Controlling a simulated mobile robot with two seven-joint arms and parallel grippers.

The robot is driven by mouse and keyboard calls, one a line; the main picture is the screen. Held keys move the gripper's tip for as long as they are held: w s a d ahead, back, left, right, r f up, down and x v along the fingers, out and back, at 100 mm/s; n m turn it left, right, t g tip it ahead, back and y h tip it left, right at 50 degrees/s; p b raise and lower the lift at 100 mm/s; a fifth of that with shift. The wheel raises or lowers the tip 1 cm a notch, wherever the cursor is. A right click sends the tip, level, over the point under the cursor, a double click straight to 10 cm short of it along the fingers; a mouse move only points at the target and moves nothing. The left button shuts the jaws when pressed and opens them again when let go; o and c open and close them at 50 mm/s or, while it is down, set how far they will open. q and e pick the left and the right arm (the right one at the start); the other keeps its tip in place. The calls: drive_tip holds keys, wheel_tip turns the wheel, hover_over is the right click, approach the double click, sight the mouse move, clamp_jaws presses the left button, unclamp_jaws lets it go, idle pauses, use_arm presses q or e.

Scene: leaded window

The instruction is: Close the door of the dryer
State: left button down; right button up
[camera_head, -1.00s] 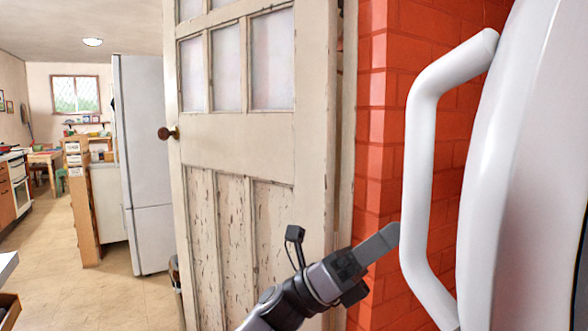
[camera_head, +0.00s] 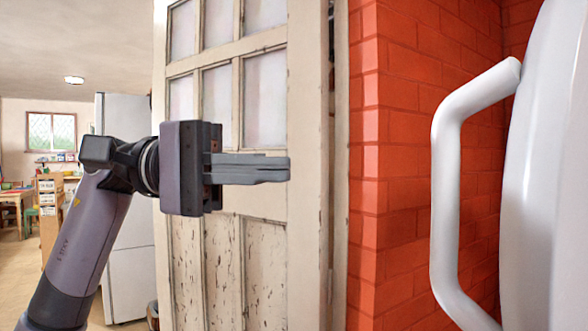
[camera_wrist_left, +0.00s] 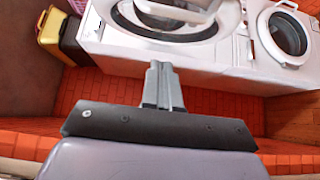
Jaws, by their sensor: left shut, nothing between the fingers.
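A large white rounded panel (camera_head: 545,170) with a thick white handle (camera_head: 446,190) fills the right side of the head view. It looks like the dryer door seen close up, but its hinge and opening are out of frame. In the left wrist view, a white front-loading machine (camera_wrist_left: 115,48) has a round door (camera_wrist_left: 205,32) at the top, partly cut off; I cannot tell how far it stands open. My left gripper (camera_head: 284,168) is shut and empty, left of the handle and apart from it. Its fingers (camera_wrist_left: 163,84) point toward the machine in the wrist view. My right gripper is not in view.
A second white machine with a round porthole (camera_wrist_left: 287,34) stands to the right. A peeling cream door (camera_head: 265,230) and a red brick wall (camera_head: 395,200) lie behind my gripper. A yellow case (camera_wrist_left: 52,28) and a white fridge (camera_head: 128,265) stand farther off.

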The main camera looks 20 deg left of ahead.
use_arm(q)
drive_tip(key=s+d+p, duration=0.2)
drive_tip(key=d, duration=0.9)
drive_tip(key=shift+s+d+p, duration=0.2)
drive_tip(key=shift+d+p, duration=0.1)
drive_tip(key=shift+d, duration=0.05)
drive_tip(key=shift+s, duration=0.15)
